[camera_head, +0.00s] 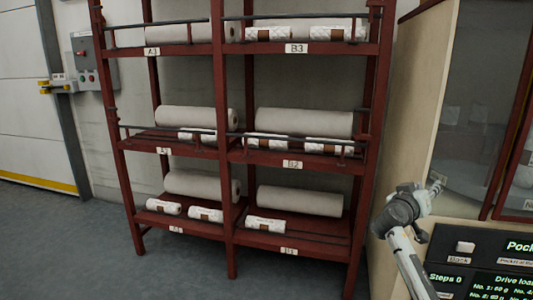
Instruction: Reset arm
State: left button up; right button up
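My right gripper (435,187) shows at the lower right, raised in front of the machine at the end of my grey and white arm. It is small and seen at an angle, so I cannot tell whether its fingers are open or shut. No wadding roll shows at it. My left arm and gripper are not in this view. White wadding rolls lie on a red shelf rack (226,158), apart from my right gripper. Large rolls, such as the one on the lower right shelf (300,200), lie behind small wrapped rolls (265,224).
A control panel (466,248) with buttons and lit text stands close by my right arm. A machine with a glass window (475,110) fills the right side. A grey switch box (93,60) hangs on the left wall. The floor (60,250) at the lower left is clear.

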jog(key=s+d+f+g+h, duration=0.2)
jog(key=d, duration=1)
jog(key=w+a+f+n+y, duration=0.2)
jog(key=a+f+n+y, duration=0.3)
jog(key=a+f+y, duration=0.8)
jog(key=s+a+f+n+g, duration=0.1)
jog(key=s+a+f+g, duration=0.15)
jog(key=s+f, duration=0.55)
jog(key=s+a+f+g, duration=0.1)
jog(key=s+a+f, duration=0.4)
jog(key=f, duration=0.6)
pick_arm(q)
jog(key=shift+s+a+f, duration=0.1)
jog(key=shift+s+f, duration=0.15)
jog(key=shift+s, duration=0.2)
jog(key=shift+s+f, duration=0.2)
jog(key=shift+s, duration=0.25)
pick_arm(e)
jog(key=s+a+f+g, duration=0.1)
jog(key=s+f, duration=0.3)
jog(key=s, duration=0.5)
jog(key=s+a+f+g, duration=0.1)
jog(key=s+a+f, duration=0.2)
jog(key=s, duration=0.7)
jog(key=s+a+f+g, duration=0.1)
jog(key=s+f, duration=0.3)
jog(key=s, duration=0.6)
jog(key=shift+a+f+y, duration=0.4)
jog(key=shift+a, duration=0.5)
